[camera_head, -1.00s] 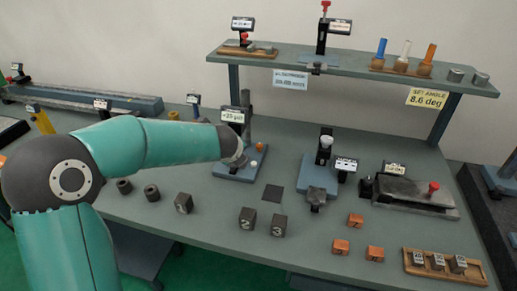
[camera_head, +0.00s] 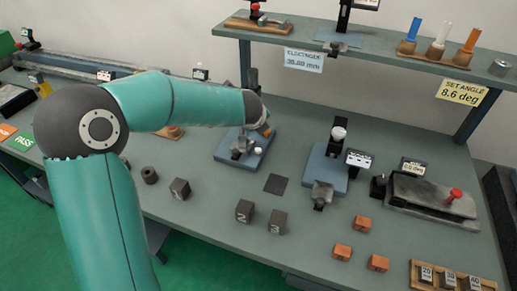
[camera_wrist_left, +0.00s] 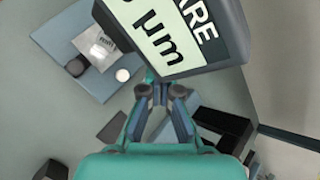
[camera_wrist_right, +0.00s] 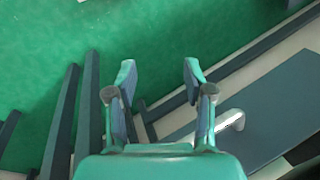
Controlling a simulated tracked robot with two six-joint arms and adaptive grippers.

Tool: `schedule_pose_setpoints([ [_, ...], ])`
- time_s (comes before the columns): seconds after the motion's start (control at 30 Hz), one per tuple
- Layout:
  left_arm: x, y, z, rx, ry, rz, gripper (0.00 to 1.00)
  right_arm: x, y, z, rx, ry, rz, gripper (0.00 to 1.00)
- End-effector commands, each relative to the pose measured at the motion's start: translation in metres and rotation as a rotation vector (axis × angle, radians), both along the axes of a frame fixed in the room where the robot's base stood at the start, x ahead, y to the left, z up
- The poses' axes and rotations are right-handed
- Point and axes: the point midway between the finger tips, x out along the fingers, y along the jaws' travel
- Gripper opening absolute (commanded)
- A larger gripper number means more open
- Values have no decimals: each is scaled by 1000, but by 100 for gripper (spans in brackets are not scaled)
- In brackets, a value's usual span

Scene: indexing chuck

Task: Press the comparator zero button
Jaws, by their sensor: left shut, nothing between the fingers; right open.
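The comparator has a blue base (camera_head: 222,152) and a dark column (camera_head: 252,76). A white round button (camera_head: 258,150) stands on the base; the left wrist view shows it as a white disc (camera_wrist_left: 122,75) beside a silver block with a small label. The comparator display (camera_wrist_left: 165,35), reading "µm", looms large in the left wrist view; my left arm covers it in the head view. My left gripper (camera_wrist_left: 160,93) is shut and empty, near the display and apart from the button. My right gripper (camera_wrist_right: 155,82) is open and empty over green floor, outside the head view.
A shelf (camera_head: 390,60) spans the back above the bench. Right of the comparator stand another blue-based gauge (camera_head: 325,170) and a grey fixture (camera_head: 430,195) with a red knob. Dark numbered blocks (camera_head: 244,211) and orange cubes (camera_head: 362,223) lie in front.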

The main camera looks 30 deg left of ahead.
Motion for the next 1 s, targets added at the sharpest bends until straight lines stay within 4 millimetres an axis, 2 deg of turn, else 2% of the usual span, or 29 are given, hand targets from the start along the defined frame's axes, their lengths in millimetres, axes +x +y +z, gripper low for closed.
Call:
schedule_pose_setpoints([
  [0.27,-1,1,-24,0,1,1,0,0,0,-21,0,0,0,52],
  [0.7,-1,1,-80,0,0,2,0,0,0,-73,0,0,0,52],
  [1.0,-1,1,-87,0,-1,1,0,0,0,-80,0,0,0,52],
])
